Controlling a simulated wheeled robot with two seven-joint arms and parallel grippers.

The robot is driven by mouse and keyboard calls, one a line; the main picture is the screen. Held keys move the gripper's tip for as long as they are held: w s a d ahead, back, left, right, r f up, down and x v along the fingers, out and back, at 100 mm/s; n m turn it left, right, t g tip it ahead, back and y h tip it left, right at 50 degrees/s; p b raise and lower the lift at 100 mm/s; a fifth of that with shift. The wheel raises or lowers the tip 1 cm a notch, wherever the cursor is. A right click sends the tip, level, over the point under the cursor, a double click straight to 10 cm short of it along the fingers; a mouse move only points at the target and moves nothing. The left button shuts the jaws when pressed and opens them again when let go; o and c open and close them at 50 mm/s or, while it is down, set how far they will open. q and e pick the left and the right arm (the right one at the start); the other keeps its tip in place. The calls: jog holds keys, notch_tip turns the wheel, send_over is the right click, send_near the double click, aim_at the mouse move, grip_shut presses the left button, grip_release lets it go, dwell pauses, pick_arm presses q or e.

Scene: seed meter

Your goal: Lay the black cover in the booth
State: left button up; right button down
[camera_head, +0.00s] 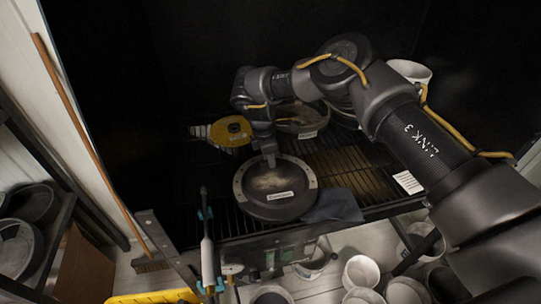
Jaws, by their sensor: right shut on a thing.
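The black cover (275,204) is a round dark disc with a grey ring, a worn middle and a white label. It is over the front of the slatted grate in the dark booth (345,162). I cannot tell whether it rests on the grate or is held just above it. My right gripper (270,160) reaches in from the right and points down at the cover's far rim. It is shut on that rim; the fingertips are partly hard to see. My left gripper is not in view.
A yellow-topped disc (230,131) lies left of my right gripper, and a round pan (302,122) is behind it. A dark cloth (334,206) lies at the cover's right. A tool with teal clips (207,250) stands at the booth's front. White buckets (361,272) are below.

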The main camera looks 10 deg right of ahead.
jog(key=shift+f, duration=0.2)
jog(key=c, duration=1.4)
grip_release()
jog(key=shift+o, duration=0.2)
